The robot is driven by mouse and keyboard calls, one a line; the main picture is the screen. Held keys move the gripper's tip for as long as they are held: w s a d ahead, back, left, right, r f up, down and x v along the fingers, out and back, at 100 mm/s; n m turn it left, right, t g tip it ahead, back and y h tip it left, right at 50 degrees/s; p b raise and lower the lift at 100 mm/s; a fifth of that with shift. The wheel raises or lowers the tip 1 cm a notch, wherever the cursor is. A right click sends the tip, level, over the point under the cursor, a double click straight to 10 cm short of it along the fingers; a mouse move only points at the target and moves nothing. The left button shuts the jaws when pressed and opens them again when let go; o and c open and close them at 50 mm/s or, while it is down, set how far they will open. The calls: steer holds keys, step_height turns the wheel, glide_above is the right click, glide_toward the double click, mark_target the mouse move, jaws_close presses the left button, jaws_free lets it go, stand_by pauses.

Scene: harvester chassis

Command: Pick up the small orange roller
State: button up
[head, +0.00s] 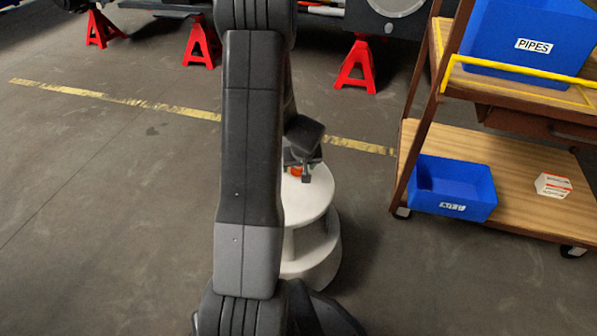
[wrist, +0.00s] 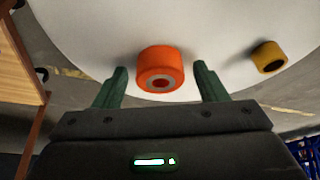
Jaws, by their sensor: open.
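The small orange roller (wrist: 160,68) lies on a round white table (wrist: 92,22) in the wrist view, its grey-ringed hollow end facing the camera. My gripper (wrist: 161,80) is open, with one green finger on each side of the roller. Gaps show between the roller and both fingers. In the head view a bit of the orange roller (head: 297,171) shows under my gripper (head: 303,177), on the round white table (head: 305,203). My arm hides much of the table's left part there.
A yellow roller (wrist: 268,57) lies on the same table, right of my gripper in the wrist view. A wooden cart (head: 416,148) with a blue bin (head: 455,188) and a small box (head: 553,185) stands at the right. Red stands (head: 356,68) are behind. Floor at left is clear.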

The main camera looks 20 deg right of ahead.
steer(key=shift+r, duration=0.1)
steer(key=shift+c, duration=0.3)
steer(key=c, duration=1)
steer(key=shift+r, duration=0.1)
